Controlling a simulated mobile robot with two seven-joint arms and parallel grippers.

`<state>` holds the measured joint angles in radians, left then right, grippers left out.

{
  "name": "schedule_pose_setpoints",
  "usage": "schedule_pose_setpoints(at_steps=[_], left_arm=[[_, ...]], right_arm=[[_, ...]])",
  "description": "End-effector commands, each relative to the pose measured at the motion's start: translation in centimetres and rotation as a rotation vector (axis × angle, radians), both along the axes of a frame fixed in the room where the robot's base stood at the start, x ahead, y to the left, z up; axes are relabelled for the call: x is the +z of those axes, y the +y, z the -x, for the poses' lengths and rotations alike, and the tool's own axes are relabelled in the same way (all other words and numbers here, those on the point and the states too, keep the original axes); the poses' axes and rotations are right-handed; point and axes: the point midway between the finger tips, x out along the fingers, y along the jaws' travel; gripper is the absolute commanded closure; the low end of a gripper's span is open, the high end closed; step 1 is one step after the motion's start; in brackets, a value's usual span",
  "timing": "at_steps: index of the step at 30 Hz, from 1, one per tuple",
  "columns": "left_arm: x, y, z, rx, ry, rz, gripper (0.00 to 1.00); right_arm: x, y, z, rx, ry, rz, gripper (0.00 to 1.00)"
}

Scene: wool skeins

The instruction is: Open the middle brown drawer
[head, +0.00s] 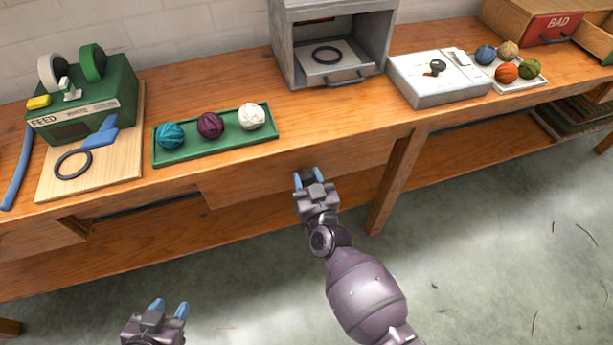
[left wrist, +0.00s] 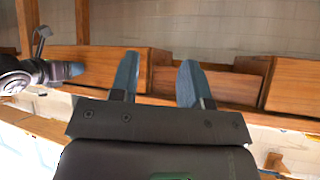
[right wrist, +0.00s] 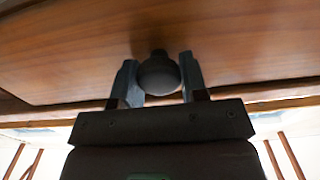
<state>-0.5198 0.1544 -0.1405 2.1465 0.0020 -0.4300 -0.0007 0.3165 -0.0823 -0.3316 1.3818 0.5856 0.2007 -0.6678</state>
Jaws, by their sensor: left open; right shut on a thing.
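The middle brown drawer (head: 255,180) is a plain wooden front under the bench top; its front fills much of the right wrist view (right wrist: 240,45). A dark round knob (right wrist: 158,75) sits on it. My right gripper (head: 310,177) is at this front, shut on the knob, with one finger on each side. In the head view the gripper hides the knob. I cannot tell how far the drawer stands out. My left gripper (head: 170,306) is open and empty, low in front of the bench, apart from the drawers. Its fingers (left wrist: 158,66) frame only distant wood in the left wrist view.
On the bench top are a green tray (head: 155,156) with three wool balls, a green FEED box (head: 105,100), a grey open-fronted cabinet (head: 283,50) and a white box (head: 440,90). A bench leg (head: 395,180) stands right of the right gripper.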

Motion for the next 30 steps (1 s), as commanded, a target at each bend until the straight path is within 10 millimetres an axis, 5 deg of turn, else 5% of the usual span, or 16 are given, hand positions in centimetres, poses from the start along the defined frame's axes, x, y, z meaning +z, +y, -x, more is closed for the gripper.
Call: schedule_pose_setpoints(at_steps=[12, 21, 30], left_arm=[[3.9, -0.1, -1.1, 0.002, -0.059, 0.002, 0.57], [5.0, 0.0, -0.4, 0.016, -0.058, 0.007, 0.57], [5.7, 0.2, -0.1, 0.021, -0.068, 0.007, 0.57]], right_arm=[[0.6, -2.6, 7.7, 0.000, -0.003, 0.003, 1.00], [0.4, -4.9, 14.8, 0.000, -0.002, 0.003, 1.00], [0.1, -6.3, 19.4, 0.000, 0.001, 0.000, 1.00]])
